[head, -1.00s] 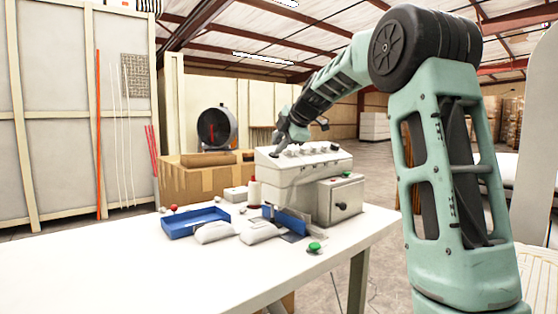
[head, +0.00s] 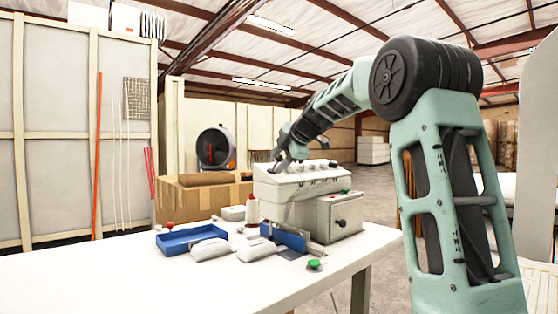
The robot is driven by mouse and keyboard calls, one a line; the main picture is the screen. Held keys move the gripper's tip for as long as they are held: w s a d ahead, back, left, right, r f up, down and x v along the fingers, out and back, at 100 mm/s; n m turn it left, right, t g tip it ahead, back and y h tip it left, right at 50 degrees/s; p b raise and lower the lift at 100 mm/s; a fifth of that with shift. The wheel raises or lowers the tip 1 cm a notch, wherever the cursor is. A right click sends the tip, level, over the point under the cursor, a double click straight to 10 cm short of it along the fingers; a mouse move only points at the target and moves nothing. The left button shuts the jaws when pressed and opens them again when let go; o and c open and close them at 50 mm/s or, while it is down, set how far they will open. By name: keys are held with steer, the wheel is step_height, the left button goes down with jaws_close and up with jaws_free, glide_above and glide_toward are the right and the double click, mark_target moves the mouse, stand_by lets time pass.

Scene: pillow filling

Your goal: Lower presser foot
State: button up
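The white machine (head: 290,187), with a row of knobs on its sloped top, stands on the white table (head: 110,275). A grey control box with a black knob (head: 338,220) joins its right side. My gripper (head: 277,165) is at the top left edge of the machine, pointing down. It is small and dark here, and I cannot tell whether its fingers are open or shut, or whether it touches the machine. I cannot make out the presser foot at this size.
A blue tray (head: 187,239), white pillow-like pieces (head: 210,249), a thread spool (head: 252,210) and a green button (head: 314,264) lie on the table. A cardboard box (head: 200,197) stands behind. The table's left front is clear.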

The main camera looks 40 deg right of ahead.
steer(key=shift+r, duration=0.1)
steer(key=d+b+v, duration=0.1)
steer(key=v, duration=1.6)
steer(key=shift+s+a, duration=0.15)
steer(key=shift+a, duration=0.3)
